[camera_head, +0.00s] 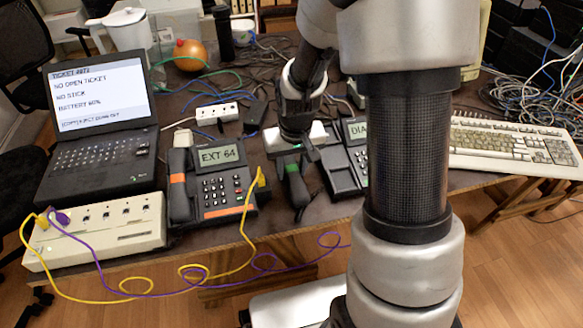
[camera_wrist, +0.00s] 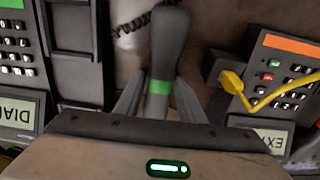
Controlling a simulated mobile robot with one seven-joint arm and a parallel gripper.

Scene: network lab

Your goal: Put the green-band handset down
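The green-band handset (camera_head: 297,187) is dark with a green band around its middle. In the wrist view the green-band handset (camera_wrist: 170,40) lies between the two fingers of my gripper (camera_wrist: 160,84), which close on its sides by the green band. In the head view my gripper (camera_head: 291,164) is over the gap between two desk phones. Whether the handset touches the desk is hard to tell. The right phone (camera_head: 357,130), its screen starting "DIA", has an empty cradle (camera_head: 337,170) just right of the handset; the cradle also shows in the wrist view (camera_wrist: 75,45).
The left phone (camera_head: 222,185), screen "EXT 64", has an orange-band handset (camera_head: 179,186) in its cradle and a yellow cable plugged in. A laptop (camera_head: 100,125), a beige switch box (camera_head: 100,232), a keyboard (camera_head: 510,143) and loose cables crowd the desk. My arm hides part of the right side.

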